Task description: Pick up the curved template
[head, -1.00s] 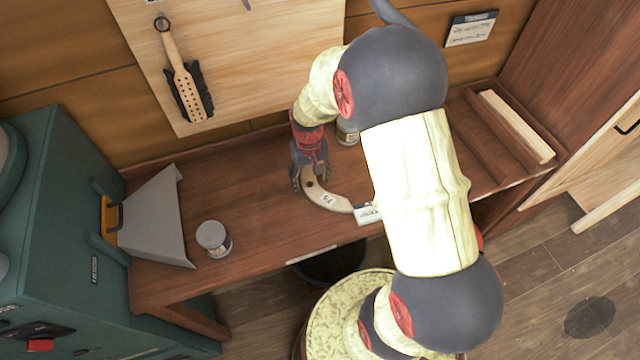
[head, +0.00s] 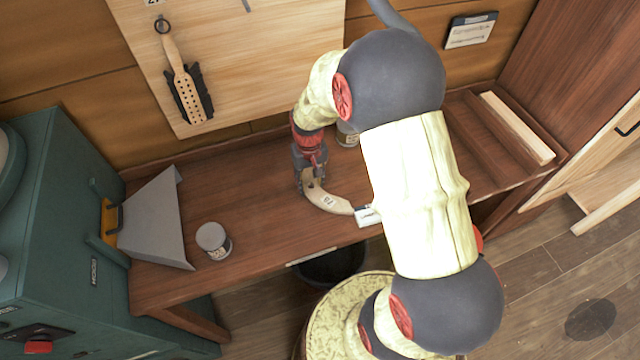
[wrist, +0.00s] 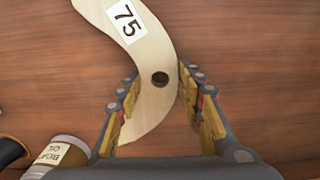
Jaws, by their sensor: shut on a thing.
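The curved template (head: 328,199) is a pale wooden arc with a dark hole and a white label; it lies along the wooden bench at the middle of the head view. In the wrist view the template (wrist: 147,55) shows its label "75" and runs down between the fingers. My gripper (head: 311,184) is over the template's left end. In the wrist view my gripper (wrist: 155,100) has its yellow-padded fingers on either side of the template near the hole, shut on it. I cannot tell whether the template is clear of the bench.
A jar labelled "BOAT OIL" (wrist: 62,154) stands close to the gripper's left in the wrist view. A lidded jar (head: 213,240) and a grey sloped chute (head: 155,222) are at the left of the bench. A small white box (head: 367,215) sits by the template's right end.

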